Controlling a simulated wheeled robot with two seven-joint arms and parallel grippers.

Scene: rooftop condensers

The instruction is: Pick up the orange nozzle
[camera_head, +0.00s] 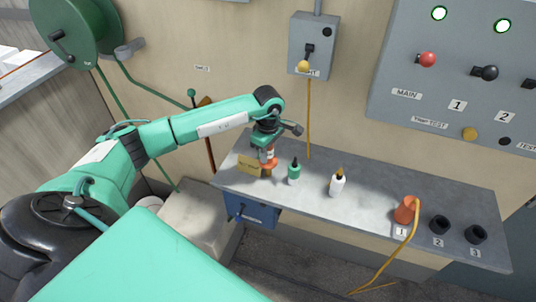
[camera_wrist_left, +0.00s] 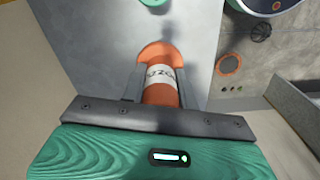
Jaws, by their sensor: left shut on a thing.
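The orange nozzle (camera_head: 269,162) is at the back left of the grey bench (camera_head: 375,190) in the head view. In the left wrist view the nozzle (camera_wrist_left: 161,93) is an orange cylinder with a white lettered label and a wider orange end. My left gripper (camera_head: 266,147) points down from above, and its two fingers (camera_wrist_left: 160,78) are shut on the nozzle's sides. I cannot tell whether the nozzle touches the bench. My right gripper is not in view.
A tan block (camera_head: 249,165) stands close beside the nozzle. A green bottle (camera_head: 294,174) and a white bottle (camera_head: 337,184) stand to its right. An orange fitting with a hose (camera_head: 405,210) and two black sockets (camera_head: 439,224) are at the bench's right end. The wall is close behind.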

